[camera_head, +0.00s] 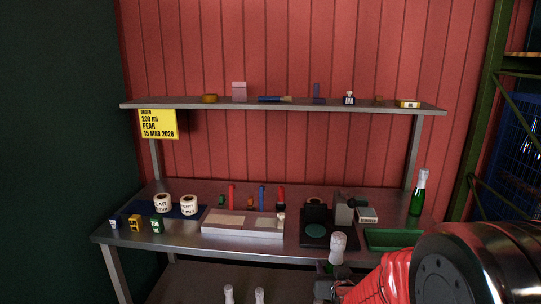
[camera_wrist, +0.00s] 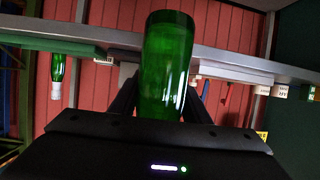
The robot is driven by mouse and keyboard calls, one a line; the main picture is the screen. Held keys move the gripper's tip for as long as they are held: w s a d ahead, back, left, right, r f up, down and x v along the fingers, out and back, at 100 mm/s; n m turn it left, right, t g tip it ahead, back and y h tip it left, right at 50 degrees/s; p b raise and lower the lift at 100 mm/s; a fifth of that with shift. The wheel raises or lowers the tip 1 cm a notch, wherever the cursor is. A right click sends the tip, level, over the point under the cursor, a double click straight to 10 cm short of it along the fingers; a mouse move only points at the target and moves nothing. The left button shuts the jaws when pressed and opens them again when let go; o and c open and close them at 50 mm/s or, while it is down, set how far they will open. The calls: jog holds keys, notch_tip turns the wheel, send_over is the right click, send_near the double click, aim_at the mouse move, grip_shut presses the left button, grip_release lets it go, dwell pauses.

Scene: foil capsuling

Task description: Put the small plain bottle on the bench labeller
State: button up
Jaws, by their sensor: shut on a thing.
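A green glass bottle with a pale foil-like top (camera_head: 337,243) is held upright in front of the bench; it has no visible label. In the wrist view its green body (camera_wrist: 166,62) fills the middle, and the picture is upside down. My gripper (camera_head: 334,268) is shut on this bottle; the red arm partly hides it. The bench labeller seems to be the black unit (camera_head: 308,238) with a round green pad and a grey block at its right. It stands on the bench just behind the held bottle. The bottle looks apart from it.
A second green bottle (camera_head: 418,195) stands at the bench's back right. A green tray (camera_head: 392,239) lies right of the labeller, a pale tray (camera_head: 243,232) left of it. Label rolls (camera_head: 162,202) and small boxes are at left. More bottle tops (camera_head: 259,295) show below. A shelf (camera_head: 290,105) runs above.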

jog(key=shift+a, duration=0.95)
jog(key=shift+s+d+f, duration=0.1)
jog(key=shift+d+f, duration=0.1)
jog(key=shift+d, duration=0.1)
jog(key=s+d+f, duration=0.4)
jog(key=d+f, duration=0.1)
jog(key=d, duration=0.1)
jog(key=shift+s+d+f, duration=0.25)
jog(key=shift+s+f, duration=0.15)
